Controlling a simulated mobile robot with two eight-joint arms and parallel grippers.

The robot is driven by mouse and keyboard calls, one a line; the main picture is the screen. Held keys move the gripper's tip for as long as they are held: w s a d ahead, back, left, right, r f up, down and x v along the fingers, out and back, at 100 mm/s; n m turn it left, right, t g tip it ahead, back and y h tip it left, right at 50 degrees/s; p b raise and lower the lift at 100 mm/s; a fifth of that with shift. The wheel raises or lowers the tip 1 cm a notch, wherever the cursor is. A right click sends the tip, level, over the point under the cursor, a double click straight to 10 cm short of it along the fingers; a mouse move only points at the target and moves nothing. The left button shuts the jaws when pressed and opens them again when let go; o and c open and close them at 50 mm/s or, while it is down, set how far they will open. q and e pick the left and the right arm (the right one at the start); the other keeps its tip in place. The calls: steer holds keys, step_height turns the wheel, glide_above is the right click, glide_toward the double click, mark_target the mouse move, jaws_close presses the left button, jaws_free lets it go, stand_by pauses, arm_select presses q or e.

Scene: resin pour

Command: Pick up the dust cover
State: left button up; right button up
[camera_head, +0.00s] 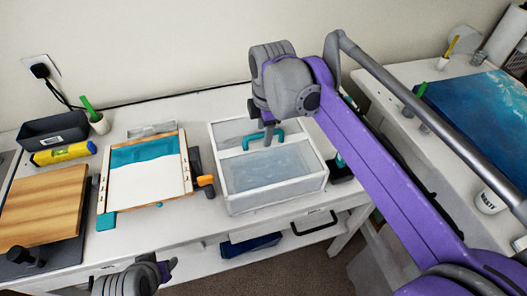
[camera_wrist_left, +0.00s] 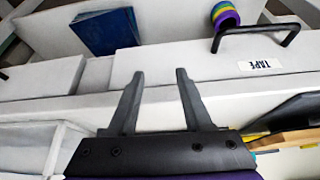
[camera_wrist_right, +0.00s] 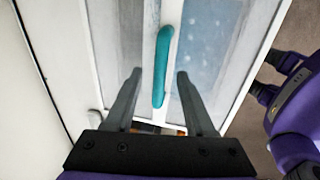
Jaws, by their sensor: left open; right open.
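The dust cover (camera_head: 238,205) is a clear box with a white frame on the white table, right of centre in the head view. A teal bar handle (camera_head: 280,134) crosses its top; the handle also shows in the right wrist view (camera_wrist_right: 162,50). My right gripper (camera_wrist_right: 158,74) is open above the cover, with the handle lying between its fingers in that view. Contact with the handle cannot be told. My left gripper (camera_wrist_left: 160,72) is open and empty near the table's front edge, away from the cover; the head view shows only part of it at the bottom.
Left of the cover stands a framed board (camera_head: 145,180) with a teal strip and an orange-handled clamp (camera_head: 205,181). A wooden board (camera_head: 42,205), a dark bin (camera_head: 55,128) and a yellow level (camera_head: 63,153) are farther left. A side table with a blue panel (camera_head: 470,105) stands right.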

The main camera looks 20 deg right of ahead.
steer(key=shift+w+f, duration=0.25)
steer(key=shift+f, duration=0.85)
jaws_close()
stand_by(0.6)
